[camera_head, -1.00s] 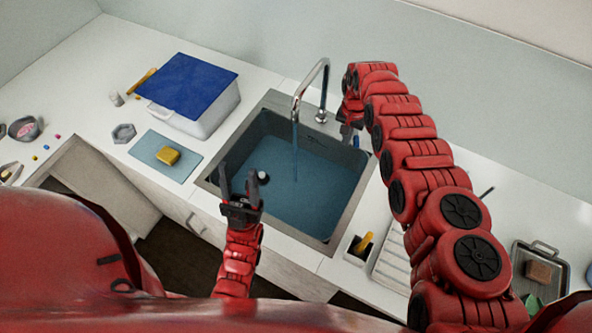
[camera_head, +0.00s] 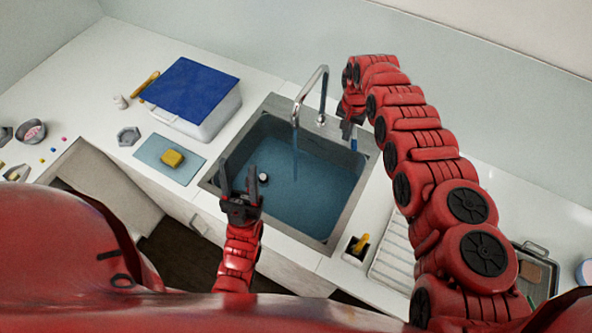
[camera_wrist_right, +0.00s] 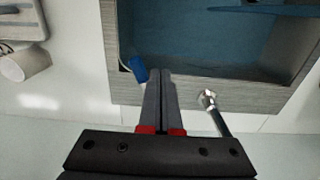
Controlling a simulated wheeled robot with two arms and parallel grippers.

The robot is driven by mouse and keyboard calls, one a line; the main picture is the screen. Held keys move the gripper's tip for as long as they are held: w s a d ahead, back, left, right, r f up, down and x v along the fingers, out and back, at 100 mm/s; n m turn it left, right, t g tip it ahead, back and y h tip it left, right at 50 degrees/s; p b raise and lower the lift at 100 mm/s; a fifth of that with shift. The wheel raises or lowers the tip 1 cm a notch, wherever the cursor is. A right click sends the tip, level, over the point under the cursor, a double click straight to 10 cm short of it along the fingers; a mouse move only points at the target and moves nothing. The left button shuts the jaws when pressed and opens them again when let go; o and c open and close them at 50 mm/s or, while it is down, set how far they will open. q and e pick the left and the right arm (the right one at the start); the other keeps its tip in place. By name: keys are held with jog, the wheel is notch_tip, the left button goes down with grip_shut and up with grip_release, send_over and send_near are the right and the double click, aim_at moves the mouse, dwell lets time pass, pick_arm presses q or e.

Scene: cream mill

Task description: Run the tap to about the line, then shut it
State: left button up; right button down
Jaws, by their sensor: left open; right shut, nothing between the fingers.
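The chrome tap (camera_head: 312,90) arches over the sink (camera_head: 340,230), and a bluish stream falls from its spout into the basin. Blue water (camera_head: 310,200) covers the basin floor; I cannot make out a fill line. My right gripper (camera_head: 347,135) is at the sink's back right rim, beside the tap. In the right wrist view its fingers (camera_wrist_right: 160,75) are shut and empty, between a small blue piece (camera_wrist_right: 138,68) and a chrome part (camera_wrist_right: 208,98). The blue piece also shows in the head view (camera_head: 354,144). My left gripper (camera_head: 238,168) is open and empty over the sink's left front edge.
A white tub with a blue lid (camera_head: 192,88) and a yellow sponge (camera_head: 172,158) on a blue mat (camera_head: 150,150) are left of the sink. A small round white thing (camera_head: 263,177) is in the basin. A ribbed drainer (camera_head: 392,250) lies right.

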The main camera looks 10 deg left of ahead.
jog(key=d, duration=0.6)
jog(key=shift+w, duration=0.15)
dwell(0.3)
jog(key=shift+d+f, duration=0.1)
notch_tip(320, 180, down, 4)
jog(key=b, duration=0.3)
jog(key=shift+f+b, duration=0.15)
jog(key=shift+b, duration=0.25)
dwell(5.9)
